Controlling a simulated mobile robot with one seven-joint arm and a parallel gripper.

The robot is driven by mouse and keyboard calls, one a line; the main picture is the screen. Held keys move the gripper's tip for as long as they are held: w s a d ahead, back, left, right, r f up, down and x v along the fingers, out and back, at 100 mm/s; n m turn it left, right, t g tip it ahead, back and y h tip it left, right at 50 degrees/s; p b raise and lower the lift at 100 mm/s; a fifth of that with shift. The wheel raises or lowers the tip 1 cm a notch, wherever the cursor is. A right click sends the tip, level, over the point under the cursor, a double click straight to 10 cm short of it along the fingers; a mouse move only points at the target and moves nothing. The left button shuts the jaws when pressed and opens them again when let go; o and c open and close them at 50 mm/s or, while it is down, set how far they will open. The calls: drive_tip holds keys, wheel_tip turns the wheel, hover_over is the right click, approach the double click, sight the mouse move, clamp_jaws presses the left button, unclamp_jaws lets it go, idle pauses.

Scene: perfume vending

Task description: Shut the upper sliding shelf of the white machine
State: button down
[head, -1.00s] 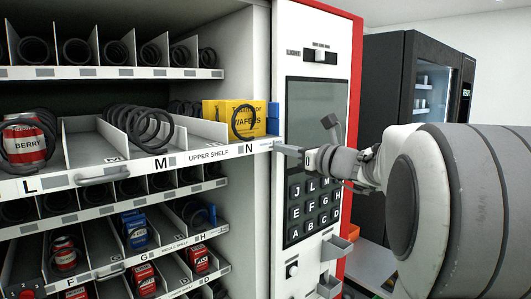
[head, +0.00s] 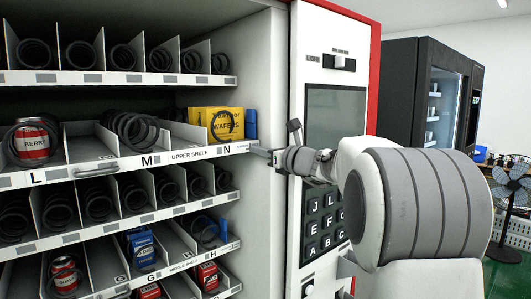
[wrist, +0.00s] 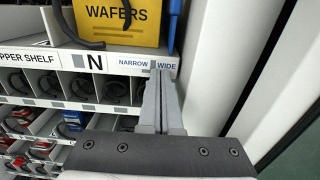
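The upper shelf (head: 95,170) of the white machine is the tray marked L, M and N. Its front strip stands a little further out than the rows above and below it. It holds a red berry can (head: 32,142) and a yellow wafers box (head: 215,122). My gripper (head: 262,152) is at the right end of the strip. In the wrist view, my gripper (wrist: 160,75) has its two fingers together, with nothing seen between them. The tips meet the strip at the "NARROW WIDE" label (wrist: 147,65); they appear to touch it.
A handle (head: 97,170) sits on the strip's front. The middle shelf (head: 185,265) with cans and boxes lies lower. The keypad panel (head: 335,105) stands right of the shelves, close to my arm. A black machine (head: 405,90) and a fan (head: 508,190) stand at the right.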

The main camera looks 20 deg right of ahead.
drive_tip(key=shift+x, duration=0.8)
drive_tip(key=shift+s, duration=0.1)
